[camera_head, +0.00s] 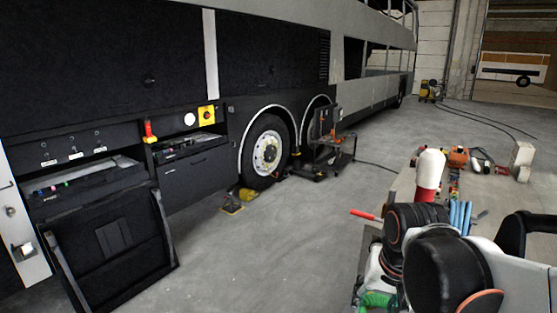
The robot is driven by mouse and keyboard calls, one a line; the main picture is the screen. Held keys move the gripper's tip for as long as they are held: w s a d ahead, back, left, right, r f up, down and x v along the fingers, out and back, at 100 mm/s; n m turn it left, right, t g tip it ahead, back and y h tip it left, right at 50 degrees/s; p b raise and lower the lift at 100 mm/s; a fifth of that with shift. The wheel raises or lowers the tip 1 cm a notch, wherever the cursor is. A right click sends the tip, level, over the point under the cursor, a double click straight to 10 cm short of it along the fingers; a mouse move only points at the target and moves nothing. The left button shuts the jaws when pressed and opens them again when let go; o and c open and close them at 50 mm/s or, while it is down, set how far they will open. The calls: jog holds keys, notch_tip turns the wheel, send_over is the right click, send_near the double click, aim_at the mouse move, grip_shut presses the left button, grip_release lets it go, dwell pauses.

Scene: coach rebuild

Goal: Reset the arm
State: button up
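My arm shows at the lower right as thick black and white links with an orange ring, folded close to the camera. I cannot make out my gripper or its fingertips in this view. The arm covers part of a pale worktop (401,190) behind it. A red and white bottle-like object (428,175) stands on the worktop just beyond the arm. Whether any link touches the worktop or its things cannot be told from here.
A dark and silver coach (270,55) stands along the left, with open lower compartments and a lowered black flap (112,240). A cart (333,145) stands by its wheels. Yellow chocks (232,205) lie near the front wheel. Open grey floor (270,265) separates coach and worktop.

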jog(key=s+f+n+t+b, duration=0.3)
jog(key=s+f+n+b, duration=0.1)
jog(key=s+f+b, duration=0.4)
jog(key=shift+s+t+b, duration=0.2)
jog(key=shift+t+b, duration=0.2)
jog(key=shift+b, duration=0.2)
dwell(0.4)
